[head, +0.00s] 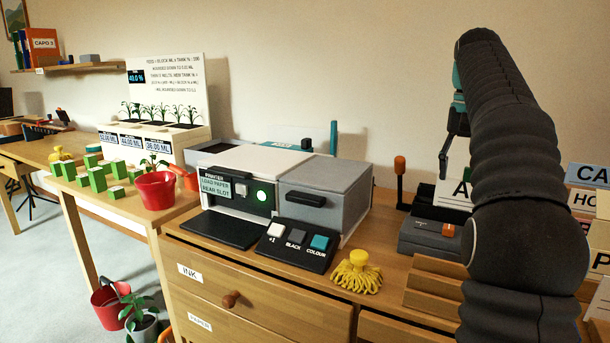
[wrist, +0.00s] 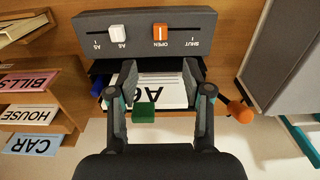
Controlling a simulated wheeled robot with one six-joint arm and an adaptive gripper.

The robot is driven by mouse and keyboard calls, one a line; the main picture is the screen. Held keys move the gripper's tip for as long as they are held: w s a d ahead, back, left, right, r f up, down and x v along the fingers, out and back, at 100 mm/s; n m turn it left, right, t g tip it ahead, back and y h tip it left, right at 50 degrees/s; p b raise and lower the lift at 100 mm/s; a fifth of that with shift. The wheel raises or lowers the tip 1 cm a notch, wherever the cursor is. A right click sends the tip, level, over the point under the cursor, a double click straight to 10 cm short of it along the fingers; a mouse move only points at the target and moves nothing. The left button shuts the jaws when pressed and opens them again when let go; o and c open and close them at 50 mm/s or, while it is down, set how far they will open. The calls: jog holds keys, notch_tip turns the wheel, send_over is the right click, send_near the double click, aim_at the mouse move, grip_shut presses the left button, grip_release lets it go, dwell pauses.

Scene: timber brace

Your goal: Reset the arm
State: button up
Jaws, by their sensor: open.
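My gripper (wrist: 159,70) is open, its two dark fingers spread apart in the wrist view. In the head view my gripper (head: 445,155) hangs at the right, above the dark device with the orange switch (head: 448,229). In the wrist view white paper marked A6 (wrist: 152,90) lies in that device's dark tray, beyond and between the fingers. A small green block (wrist: 144,112) shows between the fingers in this view; I cannot tell its height. Nothing appears gripped. My dark arm covers much of the right side of the head view.
A printer (head: 262,190) with a lit green button stands left of the device. A yellow tasselled object (head: 357,273) sits near the drawer unit's front edge. An orange-handled lever (wrist: 240,111) is close to the right finger. Labelled slots (wrist: 28,113) stand at the left in the wrist view.

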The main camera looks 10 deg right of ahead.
jog(key=s+a+f+n+t, duration=0.1)
jog(key=s+a+f+n, duration=0.15)
jog(key=s+a, duration=0.4)
jog(key=s+a+f+n+t, duration=0.1)
jog(key=s+a+f+t, duration=0.1)
jog(key=s+a+f, duration=0.45)
jog(key=s+a+f+n+t, duration=0.1)
jog(key=s+a+f, duration=0.3)
jog(key=s+f, duration=0.2)
jog(key=s+a+f+n+t, duration=0.1)
jog(key=s+a+f, duration=0.3)
jog(key=f, duration=0.4)
jog(key=shift+s+a+f+n, duration=0.3)
jog(key=shift+s+n, duration=0.25)
jog(key=shift+s, duration=0.3)
